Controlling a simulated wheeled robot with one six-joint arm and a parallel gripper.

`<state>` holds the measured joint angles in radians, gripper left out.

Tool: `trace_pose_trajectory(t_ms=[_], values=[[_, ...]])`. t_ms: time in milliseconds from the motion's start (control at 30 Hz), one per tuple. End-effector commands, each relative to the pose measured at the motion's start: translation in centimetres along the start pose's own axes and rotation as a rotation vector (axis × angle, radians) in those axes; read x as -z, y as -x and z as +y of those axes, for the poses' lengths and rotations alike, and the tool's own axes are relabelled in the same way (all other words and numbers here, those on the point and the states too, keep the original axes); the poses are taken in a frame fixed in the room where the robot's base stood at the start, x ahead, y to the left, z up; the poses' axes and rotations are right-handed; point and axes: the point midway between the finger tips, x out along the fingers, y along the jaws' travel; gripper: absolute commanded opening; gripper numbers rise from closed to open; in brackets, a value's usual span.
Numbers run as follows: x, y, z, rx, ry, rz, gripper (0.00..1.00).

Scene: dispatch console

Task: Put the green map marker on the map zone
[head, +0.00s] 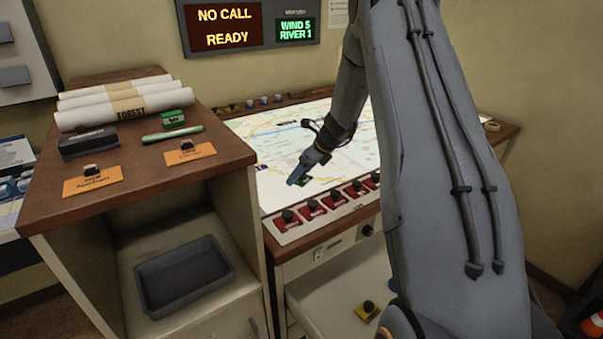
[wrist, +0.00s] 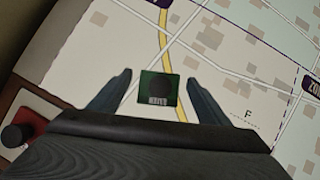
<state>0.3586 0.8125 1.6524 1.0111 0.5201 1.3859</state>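The green map marker (wrist: 158,84), a green square with a dark round knob and a pale label, lies on the map (wrist: 225,50) in the wrist view, beside a yellow road line. My gripper (wrist: 160,74) is open, with one finger on each side of the marker and a gap showing on both sides. In the head view my gripper (head: 297,178) is low over the front part of the map (head: 262,150), and a bit of green shows by its tips. The map carries a dashed boundary, a letter F and a purple label, partly cut off, at the right in the wrist view.
A row of red markers with black knobs (head: 311,207) lines the console's front edge. At left, a wooden cabinet top (head: 110,140) holds rolled maps (head: 125,105), a green box (head: 173,118) and orange cards (head: 190,154). A grey tray (head: 183,273) sits lower down.

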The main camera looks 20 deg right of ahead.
Motion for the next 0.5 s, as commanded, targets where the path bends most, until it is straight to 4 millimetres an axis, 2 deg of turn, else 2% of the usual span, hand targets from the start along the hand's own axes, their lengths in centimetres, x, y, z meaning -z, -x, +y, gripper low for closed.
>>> trace_pose_trajectory(t_ms=[300, 500], values=[[-0.2, 0.3, 0.0, 0.0, 0.001, 0.0, 0.7], [-0.2, 2.6, -0.1, 0.003, 0.001, -0.002, 0.7]])
